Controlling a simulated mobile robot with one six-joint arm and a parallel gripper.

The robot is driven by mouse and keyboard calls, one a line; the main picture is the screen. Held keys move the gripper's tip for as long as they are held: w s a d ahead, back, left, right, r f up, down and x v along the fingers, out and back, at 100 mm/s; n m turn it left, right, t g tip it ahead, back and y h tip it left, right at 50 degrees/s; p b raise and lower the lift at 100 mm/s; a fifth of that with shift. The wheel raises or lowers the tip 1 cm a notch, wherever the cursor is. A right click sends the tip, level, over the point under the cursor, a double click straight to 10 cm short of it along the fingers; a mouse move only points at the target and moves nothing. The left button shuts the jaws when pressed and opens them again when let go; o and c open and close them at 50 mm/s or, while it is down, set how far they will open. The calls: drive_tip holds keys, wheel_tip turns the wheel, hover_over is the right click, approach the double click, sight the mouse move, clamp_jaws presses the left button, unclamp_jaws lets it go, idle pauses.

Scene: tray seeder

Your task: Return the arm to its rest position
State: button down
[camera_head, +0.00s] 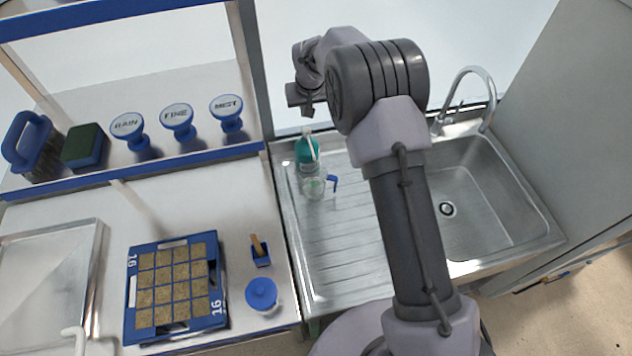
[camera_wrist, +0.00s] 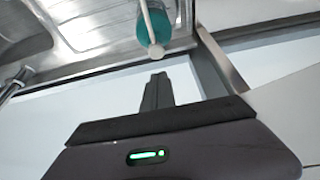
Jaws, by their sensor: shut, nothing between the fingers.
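My arm rises over the sink unit in the head view, with its end folded back above the drainboard's far edge. My gripper (camera_wrist: 157,82) shows in the wrist view with its dark fingers together and nothing between them. In the head view the wrist (camera_head: 305,95) is in sight, but the fingertips are hard to make out. The gripper is clear of every object. A teal bottle (camera_head: 306,152) stands on the drainboard below it. The bottle (camera_wrist: 160,25) also shows beyond the fingertips in the wrist view, apart from them.
A clear cup with a blue handle (camera_head: 315,188) stands by the bottle. The sink basin (camera_head: 490,195) and tap (camera_head: 485,90) are at right.

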wheel_tip(320, 180, up, 2)
drive_tip(key=shift+r+p, duration=0.1)
drive_tip(key=shift+p, duration=0.2)
drive_tip(key=s+d+r+m+b, duration=0.2)
drive_tip(key=s+d+r+b, duration=0.2)
drive_tip(key=s+b, duration=0.4)
drive_tip(key=s+d+r+m+b, duration=0.1)
drive_tip(key=s+d+r+b, duration=0.4)
drive_tip(key=s, duration=0.6)
drive_tip(key=s+f+m+b, duration=0.1)
drive_tip(key=s+f+b, duration=0.2)
drive_tip(key=s, duration=0.5)
drive_tip(key=s+f+m+b, duration=0.1)
drive_tip(key=s+f+b, duration=0.2)
drive_tip(key=s, duration=0.5)
drive_tip(key=s+d+f+m+t+y+b, duration=0.1)
drive_tip(key=s+f+b, duration=0.2)
drive_tip(key=s, duration=0.5)
drive_tip(key=shift+s+f+m+b, duration=0.2)
drive_tip(key=shift+f+m+b, duration=0.15)
drive_tip(key=shift+f, duration=0.4)
